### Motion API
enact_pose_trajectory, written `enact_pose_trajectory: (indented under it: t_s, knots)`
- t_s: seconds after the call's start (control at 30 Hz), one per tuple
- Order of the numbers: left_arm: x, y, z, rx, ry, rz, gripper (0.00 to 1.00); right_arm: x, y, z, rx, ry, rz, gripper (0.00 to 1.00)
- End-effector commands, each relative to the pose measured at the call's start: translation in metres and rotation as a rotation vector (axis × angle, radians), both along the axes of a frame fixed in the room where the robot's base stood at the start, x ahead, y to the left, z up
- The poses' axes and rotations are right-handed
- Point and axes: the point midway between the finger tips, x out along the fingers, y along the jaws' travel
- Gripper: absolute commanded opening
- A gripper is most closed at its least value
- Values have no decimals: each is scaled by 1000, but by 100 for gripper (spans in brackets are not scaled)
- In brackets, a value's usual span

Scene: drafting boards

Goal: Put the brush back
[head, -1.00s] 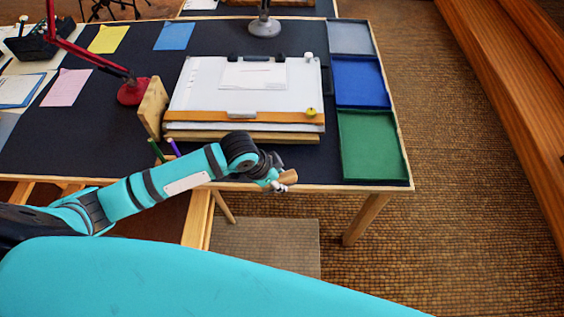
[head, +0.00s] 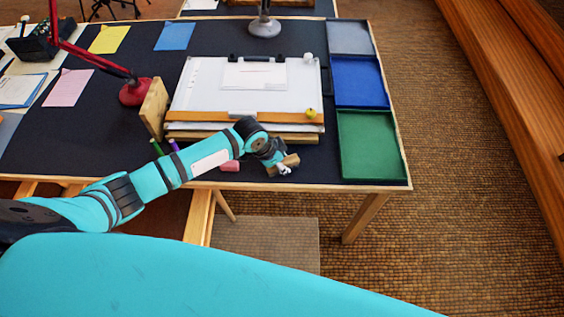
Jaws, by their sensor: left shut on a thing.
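My left gripper (head: 284,167) is shut on a small tan wooden piece, which I take to be the brush (head: 291,160). Only part of it shows past the fingers, and its bristles cannot be made out. The gripper appears over the front part of the dark table mat, in front of the drafting board (head: 205,88) and left of the green tray (head: 371,178). How high it is above the mat is hard to tell. My right gripper is not in view.
A blue tray (head: 360,82) and a grey tray (head: 349,38) lie behind the green one; all look empty. A red lamp base (head: 136,92) and a wooden block (head: 153,107) stand left of the board.

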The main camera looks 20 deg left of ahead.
Motion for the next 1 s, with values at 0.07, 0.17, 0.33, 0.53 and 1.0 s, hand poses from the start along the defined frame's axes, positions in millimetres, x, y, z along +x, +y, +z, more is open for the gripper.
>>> enact_pose_trajectory:
  t_s: [0.07,0.17,0.33,0.53,1.0]
  knots:
    - [0,0,-2,0,0,0,2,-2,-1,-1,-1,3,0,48]
    - [0,0,-3,0,0,0,33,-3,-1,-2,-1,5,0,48]
    - [0,0,-3,0,0,0,51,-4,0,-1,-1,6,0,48]
    - [0,0,-2,0,0,0,51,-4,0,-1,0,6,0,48]
    - [-19,20,63,2,-3,-1,51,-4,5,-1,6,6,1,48]
